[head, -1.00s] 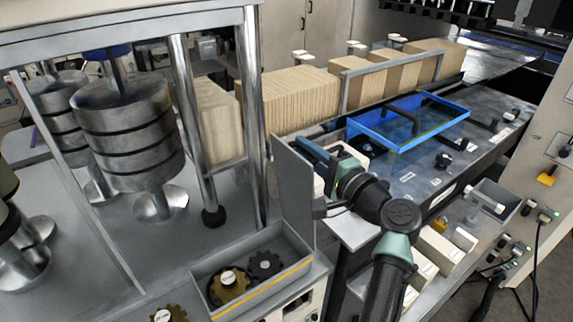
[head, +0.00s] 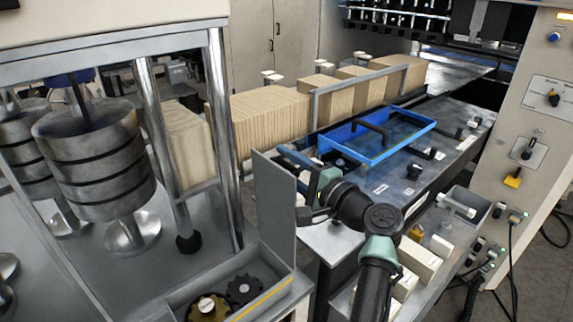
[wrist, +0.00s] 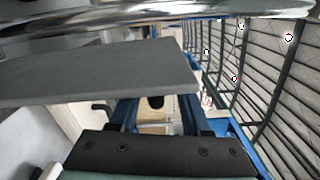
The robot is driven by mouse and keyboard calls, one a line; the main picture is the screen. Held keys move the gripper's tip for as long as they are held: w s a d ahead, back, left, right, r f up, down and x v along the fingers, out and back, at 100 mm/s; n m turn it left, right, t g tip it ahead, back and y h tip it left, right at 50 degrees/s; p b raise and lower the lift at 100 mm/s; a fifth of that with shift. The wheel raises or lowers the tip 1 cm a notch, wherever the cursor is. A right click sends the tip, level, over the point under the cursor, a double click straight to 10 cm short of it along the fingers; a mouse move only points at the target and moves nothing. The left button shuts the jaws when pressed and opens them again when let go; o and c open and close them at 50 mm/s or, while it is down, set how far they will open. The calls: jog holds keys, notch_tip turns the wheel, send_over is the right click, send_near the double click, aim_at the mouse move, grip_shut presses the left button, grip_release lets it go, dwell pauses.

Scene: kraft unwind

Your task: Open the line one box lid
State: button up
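A grey open-topped box (head: 240,296) stands at the lower left of the head view, holding a brass gear (head: 208,308) and a dark gear (head: 245,289). Its grey lid (head: 272,208) stands upright at the box's far right side. My gripper (head: 290,160) is just right of and behind the lid's upper edge. In the wrist view a grey panel (wrist: 100,72), which looks like the lid, crosses in front of my gripper (wrist: 157,108). The blue fingers are apart with a gap between them. The panel hides part of them, and contact cannot be told.
A blue-framed tray (head: 375,140) lies on the dark machine bed behind my arm. Brown stacks (head: 270,120) stand behind it. Metal rollers (head: 95,150) and posts fill the left. Pale blocks (head: 420,260) and a control panel (head: 545,110) are to the right.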

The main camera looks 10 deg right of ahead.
jog(key=shift+s+d+f, duration=0.1)
jog(key=shift+f, duration=0.05)
jog(key=shift+s+d, duration=0.15)
jog(key=shift+s, duration=0.05)
jog(key=b+v, duration=0.3)
jog(key=v, duration=0.9)
jog(key=shift+s, duration=0.1)
